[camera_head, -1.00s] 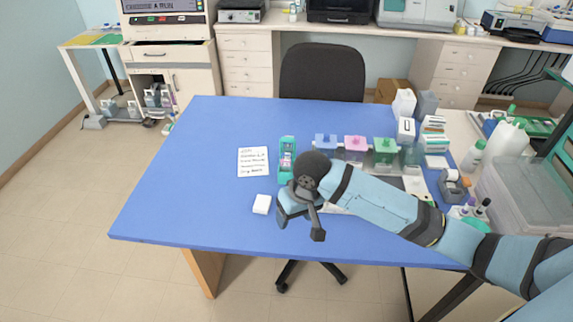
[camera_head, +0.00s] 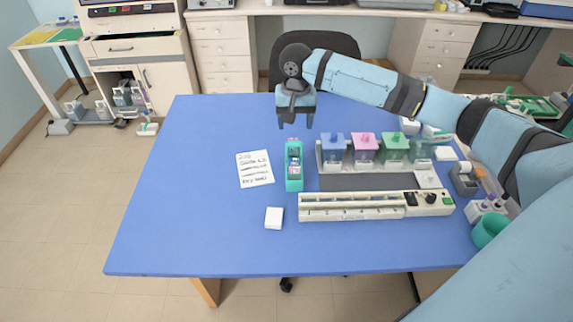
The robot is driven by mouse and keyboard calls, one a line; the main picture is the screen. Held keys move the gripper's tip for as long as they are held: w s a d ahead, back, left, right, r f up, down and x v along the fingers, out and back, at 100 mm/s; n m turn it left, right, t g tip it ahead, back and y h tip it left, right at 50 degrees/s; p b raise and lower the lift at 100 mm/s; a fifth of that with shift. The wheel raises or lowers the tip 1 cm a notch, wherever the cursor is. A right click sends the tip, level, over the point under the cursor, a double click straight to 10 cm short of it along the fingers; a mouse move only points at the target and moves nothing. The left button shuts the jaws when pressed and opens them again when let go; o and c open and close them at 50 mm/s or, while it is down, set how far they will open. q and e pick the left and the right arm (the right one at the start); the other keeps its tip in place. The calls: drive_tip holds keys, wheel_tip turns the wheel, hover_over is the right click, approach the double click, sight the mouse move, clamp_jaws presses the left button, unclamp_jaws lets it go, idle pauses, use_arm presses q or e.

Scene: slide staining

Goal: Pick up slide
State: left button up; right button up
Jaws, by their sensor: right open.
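My right gripper (camera_head: 295,124) is open and empty, fingers pointing down. It hangs near the far end of an upright-looking teal holder (camera_head: 294,183) on the blue table; the two look apart. The holder has small pale and pinkish pieces (camera_head: 294,158) in it. A slide may be among them, but they are too small to tell apart. My left gripper is out of view.
A handwritten note (camera_head: 254,169) lies left of the holder and a small white block (camera_head: 274,218) in front. Blue, pink and green staining jars (camera_head: 364,147) stand to the right, behind a long white device (camera_head: 350,212). The table's left side (camera_head: 180,190) is clear.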

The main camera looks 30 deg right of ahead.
hover_over(294, 160)
wheel_tip(294, 160, down, 6)
drive_tip(key=shift+w+d+f+p, duration=0.25)
drive_tip(key=shift+d+f+p, duration=0.1)
drive_tip(key=shift+f, duration=0.3)
drive_tip(key=shift+s+a+f, duration=0.1)
drive_tip(key=shift+f, duration=0.25)
wheel_tip(294, 160, down, 4)
drive_tip(key=shift+s+a+r+p, duration=0.15)
drive_tip(key=shift+r+p, duration=0.1)
drive_tip(key=shift+p, duration=0.15)
drive_tip(key=shift+f, duration=0.4)
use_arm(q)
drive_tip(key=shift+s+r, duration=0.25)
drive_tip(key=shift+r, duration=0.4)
use_arm(e)
drive_tip(key=shift+c, duration=0.2)
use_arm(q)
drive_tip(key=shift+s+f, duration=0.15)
use_arm(e)
clamp_jaws()
drive_tip(key=shift+r, duration=0.15)
